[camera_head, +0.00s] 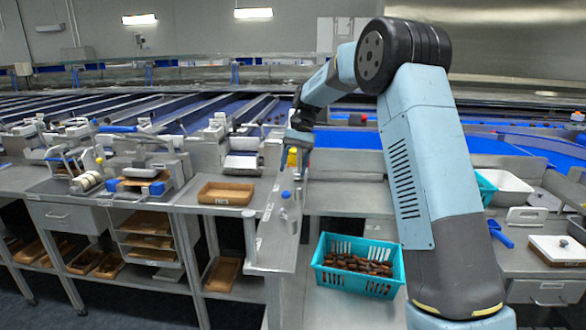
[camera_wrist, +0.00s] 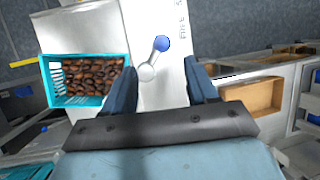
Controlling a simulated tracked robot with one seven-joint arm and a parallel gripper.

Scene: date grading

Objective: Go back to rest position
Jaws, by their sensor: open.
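My gripper (camera_wrist: 163,88) is open and empty in the wrist view, its two dark fingers spread apart. In the head view my gripper (camera_head: 297,150) hangs at the end of my arm, above the narrow metal shelf between the benches.
A shallow brown tray (camera_head: 226,193) lies on the left bench, with clamps and instruments farther left. A white bin (camera_head: 509,188), a blue scoop (camera_head: 500,234) and a white board (camera_head: 560,250) are on the right bench. Blue conveyor lanes (camera_head: 345,139) run behind.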

